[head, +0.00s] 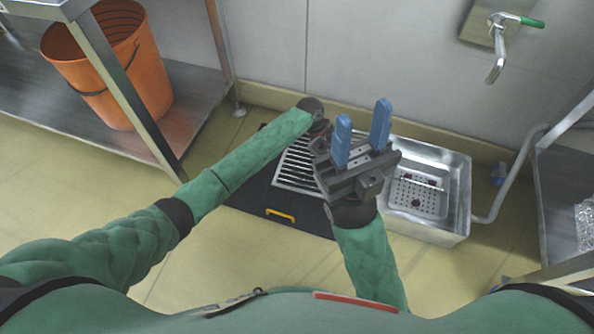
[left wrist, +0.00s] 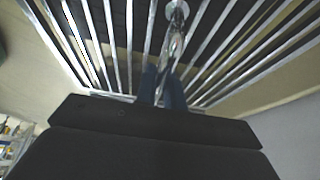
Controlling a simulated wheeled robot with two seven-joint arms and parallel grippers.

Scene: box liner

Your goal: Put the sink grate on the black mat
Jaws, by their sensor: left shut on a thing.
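The sink grate (head: 292,170), a metal frame of parallel bars, is above or on the black mat (head: 255,195) on the floor; I cannot tell whether it touches the mat. My left gripper (left wrist: 168,88) is shut on the grate, at a metal piece by its middle bars in the left wrist view. In the head view my left arm reaches to the grate, and its gripper is mostly hidden behind my right gripper. My right gripper (head: 362,138) has two blue fingers pointing up, apart and empty, in front of the grate's right side.
A steel floor sink (head: 455,205) with a perforated tray and dark red bits stands right of the mat. A yellow handle (head: 280,215) lies at the mat's front edge. An orange bucket (head: 140,65) stands on a steel shelf at the left. A green-handled tap (head: 500,50) is on the wall.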

